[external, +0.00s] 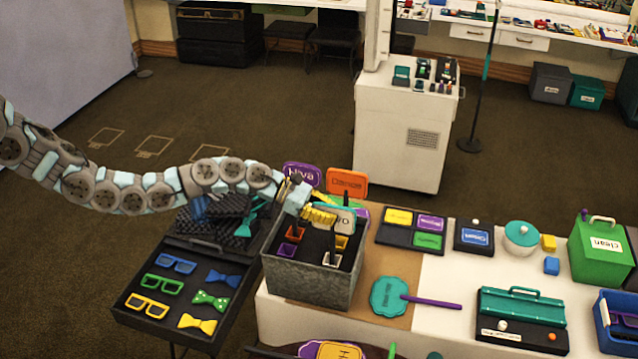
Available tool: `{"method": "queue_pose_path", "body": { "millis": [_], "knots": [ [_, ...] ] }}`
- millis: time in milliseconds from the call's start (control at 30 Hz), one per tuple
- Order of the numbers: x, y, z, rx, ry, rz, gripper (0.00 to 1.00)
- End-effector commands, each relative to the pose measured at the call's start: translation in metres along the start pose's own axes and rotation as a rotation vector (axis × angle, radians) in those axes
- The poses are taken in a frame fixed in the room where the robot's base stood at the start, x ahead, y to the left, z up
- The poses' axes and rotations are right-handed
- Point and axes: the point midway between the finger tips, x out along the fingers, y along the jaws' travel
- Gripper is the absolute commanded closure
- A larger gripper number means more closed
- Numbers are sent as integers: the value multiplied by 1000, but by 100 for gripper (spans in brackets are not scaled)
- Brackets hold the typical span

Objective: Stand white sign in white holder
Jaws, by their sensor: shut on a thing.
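My gripper (318,213), with yellow fingers, is shut on the white sign (345,217) above the grey box (311,291). Only part of the sign shows, with the end of a dark word on it; the fingers cover the rest. The white holder (331,259) is a small open socket in the near right part of the box's dark inside. The sign is above and behind this holder in the picture, apart from it. The lower end of the sign's dark handle is hard to make out.
Orange (296,232), purple (287,250) and yellow (341,242) holders sit in the same box. Purple (301,174) and orange (347,183) signs stand close behind my gripper. A teal paddle sign (389,297) lies right of the box. A tray of glasses and bow ties (177,293) is at left.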

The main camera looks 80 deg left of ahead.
Motion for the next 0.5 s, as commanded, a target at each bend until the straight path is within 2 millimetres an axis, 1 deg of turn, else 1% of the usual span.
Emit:
{"method": "queue_pose_path", "body": {
  "millis": [33, 100, 133, 500],
  "knots": [
    [0, 0, -1, -1, 0, 0, 100],
    [0, 0, -1, 0, 0, 0, 76],
    [0, 0, -1, 0, 0, 0, 67],
    [0, 0, 1, 1, 0, 0, 67]
  ]
}}
